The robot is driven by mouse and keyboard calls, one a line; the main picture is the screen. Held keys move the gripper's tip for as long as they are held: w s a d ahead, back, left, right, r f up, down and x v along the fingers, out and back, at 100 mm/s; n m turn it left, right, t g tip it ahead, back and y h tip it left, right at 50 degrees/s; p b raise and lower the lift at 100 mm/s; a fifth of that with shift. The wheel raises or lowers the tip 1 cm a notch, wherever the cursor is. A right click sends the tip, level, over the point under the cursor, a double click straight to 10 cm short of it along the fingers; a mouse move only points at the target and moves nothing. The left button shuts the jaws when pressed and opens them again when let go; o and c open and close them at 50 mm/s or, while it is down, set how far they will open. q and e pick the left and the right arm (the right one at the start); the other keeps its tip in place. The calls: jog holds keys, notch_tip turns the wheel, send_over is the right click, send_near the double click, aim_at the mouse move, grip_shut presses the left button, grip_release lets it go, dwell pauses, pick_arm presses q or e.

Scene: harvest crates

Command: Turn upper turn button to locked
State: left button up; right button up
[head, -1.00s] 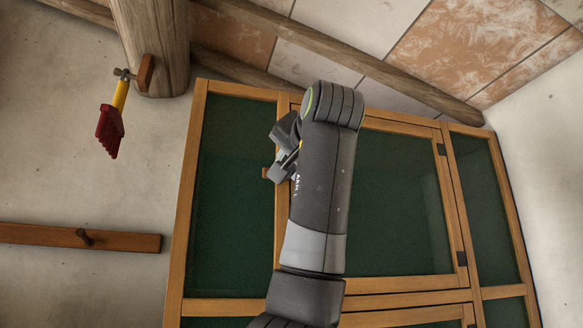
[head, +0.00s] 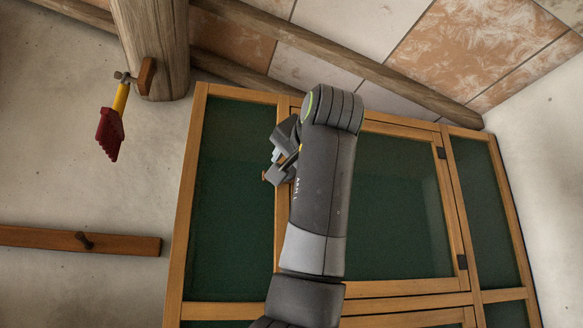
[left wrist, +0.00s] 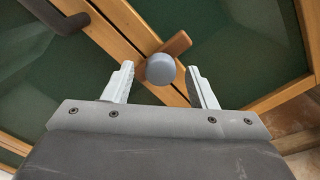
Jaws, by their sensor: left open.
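The upper turn button (left wrist: 179,43) is a short reddish-brown wooden bar on the cabinet frame, with a round grey knob (left wrist: 160,69) in front of it. In the left wrist view the bar lies crosswise to the wooden strips, and the knob hides part of it. My left gripper (left wrist: 160,78) is open, with one finger on each side of the knob and a visible gap to each. In the head view my left gripper (head: 281,155) is at the cabinet's upper left upright, and only a small brown tip of the button shows beside it. My right gripper is not in view.
The wooden cabinet (head: 187,200) has dark green panels and hinges on the right. A dark handle (left wrist: 68,22) is at the upper left in the wrist view. A red and yellow brush-like tool (head: 111,125) hangs on a post, and a peg rail (head: 120,243) is on the left wall.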

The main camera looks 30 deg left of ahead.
pick_arm(q)
jog(key=b+v, duration=0.5)
jog(key=v, duration=1.2)
jog(key=shift+s+d+b, duration=0.2)
jog(key=shift+s+b, duration=0.05)
jog(key=shift+b, duration=0.15)
jog(key=shift+w, duration=0.1)
